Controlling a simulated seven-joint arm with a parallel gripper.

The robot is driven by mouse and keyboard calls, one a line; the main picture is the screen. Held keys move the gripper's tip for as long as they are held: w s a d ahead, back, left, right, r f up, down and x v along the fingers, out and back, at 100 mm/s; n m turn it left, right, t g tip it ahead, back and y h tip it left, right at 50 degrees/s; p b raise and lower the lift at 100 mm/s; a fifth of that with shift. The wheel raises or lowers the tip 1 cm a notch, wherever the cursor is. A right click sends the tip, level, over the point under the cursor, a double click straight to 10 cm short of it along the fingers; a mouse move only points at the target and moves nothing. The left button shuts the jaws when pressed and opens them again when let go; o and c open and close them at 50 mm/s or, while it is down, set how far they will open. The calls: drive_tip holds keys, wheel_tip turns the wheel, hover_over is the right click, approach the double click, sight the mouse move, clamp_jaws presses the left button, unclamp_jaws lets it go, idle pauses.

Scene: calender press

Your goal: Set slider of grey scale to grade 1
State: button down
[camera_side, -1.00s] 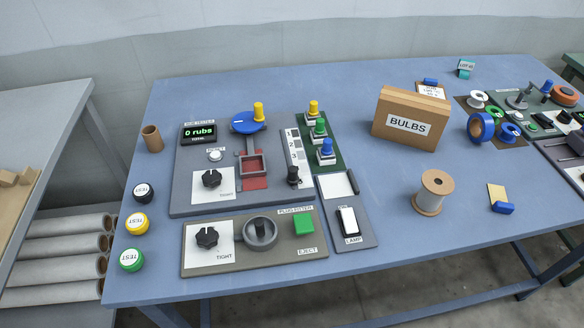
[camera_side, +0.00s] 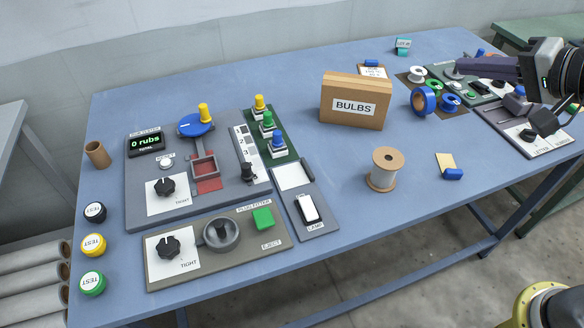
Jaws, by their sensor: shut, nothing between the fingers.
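The grey scale (camera_side: 241,140) is a narrow pale strip with stepped grey patches, on the grey rub tester panel, left of the green lamp plate. Its slider (camera_side: 247,173) is a black knob at the strip's near end. The grade marks are too small to read surely. My gripper (camera_side: 546,123) shows at the right edge, dark and partly cut off by the frame, above the far right panels. It is shut and empty, well away from the slider.
The rub tester (camera_side: 146,142) reads 0 rubs. A blue disc with a yellow knob (camera_side: 205,113) stands left of the scale. Yellow, green and blue knobs stand close right of it. The BULBS box (camera_side: 355,102) and a spool (camera_side: 385,169) stand between the scale and my gripper.

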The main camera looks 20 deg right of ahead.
drive_tip(key=w+a+f+m+y, duration=0.1)
drive_tip(key=w+a+f+y, duration=0.2)
drive_tip(key=a, duration=0.5)
drive_tip(key=w+a+f+m, duration=0.1)
drive_tip(key=w+a+f, duration=0.3)
drive_tip(key=a+f, duration=0.25)
drive_tip(key=s+a+f+n+g+y, duration=0.1)
drive_tip(key=s+a+f+g, duration=0.2)
drive_tip(key=a+f, duration=0.6)
drive_tip(key=shift+s+a+f+n+y, duration=0.3)
drive_tip(key=shift+s+a+f+n, duration=0.15)
drive_tip(key=shift+s, duration=0.8)
drive_tip(key=shift+a+r, duration=0.1)
approach(250, 171)
drive_tip(key=f, duration=0.2)
drive_tip(key=w+f, duration=0.1)
drive_tip(key=shift+w+a+f, duration=0.15)
drive_tip(key=shift+a, duration=0.2)
drive_tip(key=shift+w+a, duration=0.7)
drive_tip(key=shift+w, duration=0.3)
drive_tip(key=shift+w+a, duration=0.5)
drive_tip(key=shift+w, duration=0.15)
